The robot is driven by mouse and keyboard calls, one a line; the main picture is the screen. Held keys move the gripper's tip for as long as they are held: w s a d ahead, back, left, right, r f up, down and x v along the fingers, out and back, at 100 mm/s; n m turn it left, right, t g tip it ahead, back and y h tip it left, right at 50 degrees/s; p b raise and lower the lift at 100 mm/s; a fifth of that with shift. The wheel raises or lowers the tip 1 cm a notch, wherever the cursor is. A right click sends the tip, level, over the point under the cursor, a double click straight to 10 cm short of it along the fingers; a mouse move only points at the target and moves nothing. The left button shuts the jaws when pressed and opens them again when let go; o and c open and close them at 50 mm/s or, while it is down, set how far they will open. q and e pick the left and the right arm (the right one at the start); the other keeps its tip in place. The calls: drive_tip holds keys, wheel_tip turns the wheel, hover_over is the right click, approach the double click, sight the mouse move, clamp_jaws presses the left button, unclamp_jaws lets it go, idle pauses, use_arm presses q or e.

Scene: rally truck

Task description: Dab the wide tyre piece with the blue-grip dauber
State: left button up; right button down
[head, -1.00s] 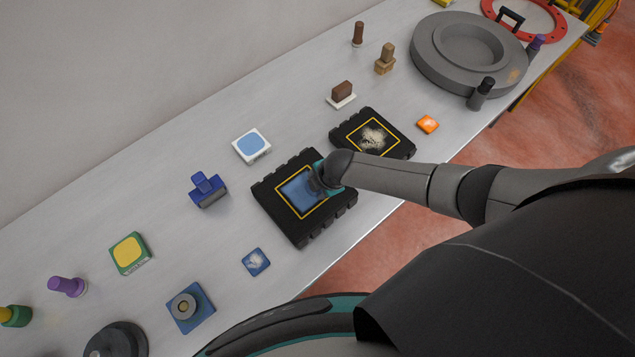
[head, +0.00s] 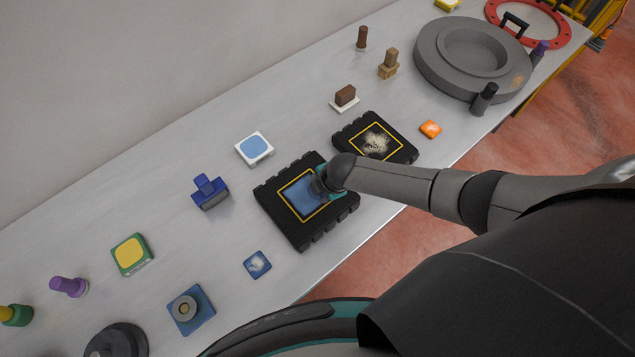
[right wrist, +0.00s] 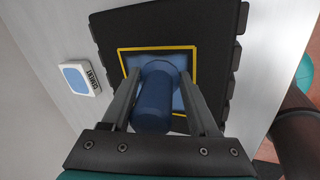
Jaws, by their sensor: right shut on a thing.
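The wide tyre piece (head: 284,233) is a black slab with blocky tread edges, lying flat on the bench. A yellow outline on it frames a mostly blue square. It fills the middle of the right wrist view (right wrist: 215,30). My right gripper (right wrist: 160,85) is shut on the blue-grip dauber (right wrist: 153,105), a blue cylinder standing over the framed square. The dauber's lower end is hidden, so I cannot tell whether it touches. In the head view my right gripper (head: 318,185) is over the right part of the square, and the arm hides the dauber. My left gripper is not in view.
A smaller black tyre piece (head: 400,153) with a cream patch lies close behind. A white-rimmed blue pad (head: 254,148), a blue stamp-like block (head: 210,192) and a small blue tile (head: 257,264) lie around the wide piece. A large grey disc (head: 430,60) stands at the far right.

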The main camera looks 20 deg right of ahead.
drive_tip(key=shift+s, duration=0.15)
drive_tip(key=shift+w+a+r+b, duration=0.15)
drive_tip(key=shift+w+b, duration=0.1)
drive_tip(key=shift+w, duration=0.25)
drive_tip(key=shift+w+a+f+b, duration=0.15)
drive_tip(key=shift+w+b, duration=0.1)
drive_tip(key=shift+w, duration=0.2)
drive_tip(key=shift+r, duration=0.1)
drive_tip(key=shift+r, duration=0.1)
drive_tip(key=shift+r+p, duration=0.6)
drive_tip(key=shift+p, duration=0.15)
wheel_tip(320, 180, up, 2)
drive_tip(key=shift+r+p, duration=0.25)
drive_tip(key=shift+p, duration=0.75)
drive_tip(key=shift+r, duration=1.25)
